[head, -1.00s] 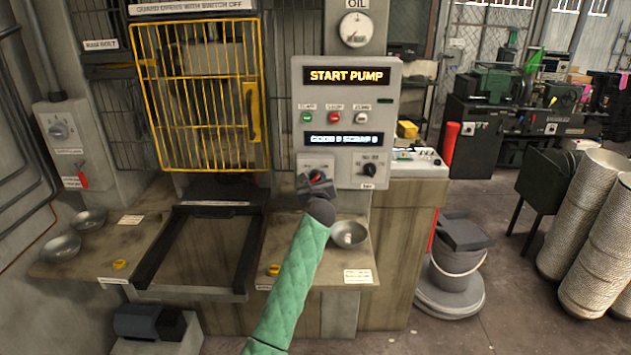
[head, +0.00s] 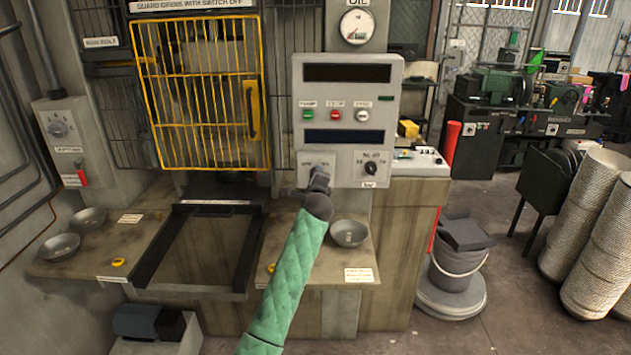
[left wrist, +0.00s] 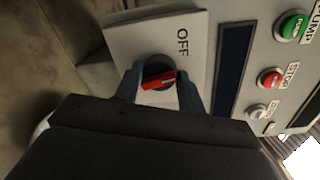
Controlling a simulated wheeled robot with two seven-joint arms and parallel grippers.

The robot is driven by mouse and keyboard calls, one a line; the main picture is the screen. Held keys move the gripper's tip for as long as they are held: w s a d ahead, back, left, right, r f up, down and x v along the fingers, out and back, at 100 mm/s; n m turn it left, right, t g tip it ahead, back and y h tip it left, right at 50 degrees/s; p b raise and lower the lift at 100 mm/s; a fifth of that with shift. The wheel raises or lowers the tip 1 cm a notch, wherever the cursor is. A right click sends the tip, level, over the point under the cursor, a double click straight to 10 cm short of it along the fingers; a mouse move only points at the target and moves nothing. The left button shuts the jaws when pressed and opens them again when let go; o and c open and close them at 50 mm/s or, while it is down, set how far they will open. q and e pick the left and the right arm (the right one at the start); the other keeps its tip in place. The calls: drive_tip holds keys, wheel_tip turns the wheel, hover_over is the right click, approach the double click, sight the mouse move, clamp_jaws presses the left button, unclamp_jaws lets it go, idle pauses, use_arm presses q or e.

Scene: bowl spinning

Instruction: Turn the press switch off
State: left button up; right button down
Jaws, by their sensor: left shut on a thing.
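The press switch is a black rotary knob with a red grip (left wrist: 158,82) on a light plate (left wrist: 120,33) lettered OFF in the left wrist view. My left gripper (left wrist: 157,90) has one finger on each side of the knob and is shut on it. In the head view my left gripper (head: 318,181) is at the lower left of the grey control panel (head: 315,95) and hides most of the switch. Both panel displays (head: 347,73) are dark. My right gripper is not in view.
Green, red and white buttons (head: 335,115) sit above the switch, and another black knob (head: 371,168) is to its right. A yellow guard cage (head: 200,95) is to the left. A metal bowl (head: 349,233) stands on the ledge below the panel.

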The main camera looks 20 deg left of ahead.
use_arm(q)
drive_tip(key=n+b, duration=0.2)
drive_tip(key=n, duration=0.4)
drive_tip(key=shift+a+f+h, duration=0.1)
drive_tip(key=shift+h, duration=0.2)
drive_tip(key=o, duration=0.8)
drive_tip(key=shift+o, duration=0.7)
drive_tip(key=b+v, duration=0.3)
drive_tip(key=v, duration=0.5)
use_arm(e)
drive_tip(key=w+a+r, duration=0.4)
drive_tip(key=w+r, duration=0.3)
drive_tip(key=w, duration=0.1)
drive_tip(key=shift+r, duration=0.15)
